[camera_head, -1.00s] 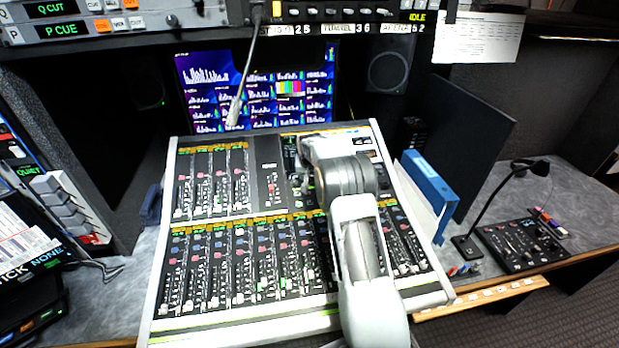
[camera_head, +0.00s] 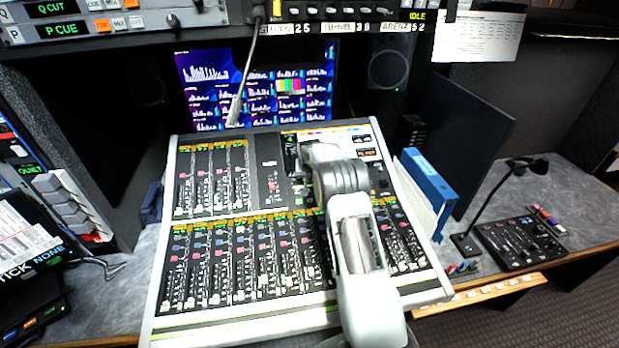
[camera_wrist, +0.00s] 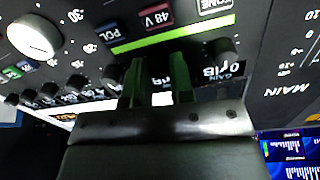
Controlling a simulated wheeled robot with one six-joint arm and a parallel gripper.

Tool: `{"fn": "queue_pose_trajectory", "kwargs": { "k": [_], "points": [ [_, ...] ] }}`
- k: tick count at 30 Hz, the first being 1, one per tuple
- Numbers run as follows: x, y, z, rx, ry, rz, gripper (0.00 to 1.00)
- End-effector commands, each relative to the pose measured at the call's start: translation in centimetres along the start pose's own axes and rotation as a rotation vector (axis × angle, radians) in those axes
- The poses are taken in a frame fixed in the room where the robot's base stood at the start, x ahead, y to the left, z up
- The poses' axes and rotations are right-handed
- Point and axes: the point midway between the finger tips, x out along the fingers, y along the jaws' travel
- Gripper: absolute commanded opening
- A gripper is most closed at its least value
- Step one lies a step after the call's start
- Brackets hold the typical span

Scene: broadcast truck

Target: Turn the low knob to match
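In the wrist view, my gripper (camera_wrist: 157,78) has its two dark green fingers apart over the dark panel, with a printed dB label showing in the gap and no knob between them. A dark knob (camera_wrist: 225,50) is right of the fingers. A small dark knob (camera_wrist: 112,75) is just left of them, in a row of similar knobs. A large white knob (camera_wrist: 33,36) is at upper left. I cannot read which knob is the low one. In the head view, my arm reaches over the mixing console (camera_head: 245,310); the fingertips are hidden there.
A monitor (camera_head: 205,97) stands behind the console. A blue binder (camera_head: 428,180) leans at its right. A gooseneck lamp (camera_head: 498,200) and a small control box (camera_head: 522,245) are further right. Grey desktop shows on both sides.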

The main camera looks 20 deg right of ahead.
Motion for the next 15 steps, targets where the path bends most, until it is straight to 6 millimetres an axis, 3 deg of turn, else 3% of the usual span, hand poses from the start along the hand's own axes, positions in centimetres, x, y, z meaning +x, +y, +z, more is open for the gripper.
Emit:
{"fn": "queue_pose_trajectory", "kwargs": {
  "k": [6, 15],
  "points": [
    [-0.02, 0.02, 0.00, 0.000, 0.000, 0.000, 0.00],
    [0.16, 0.01, 0.07, -0.048, 0.004, 0.000, 0.00]
  ]
}}
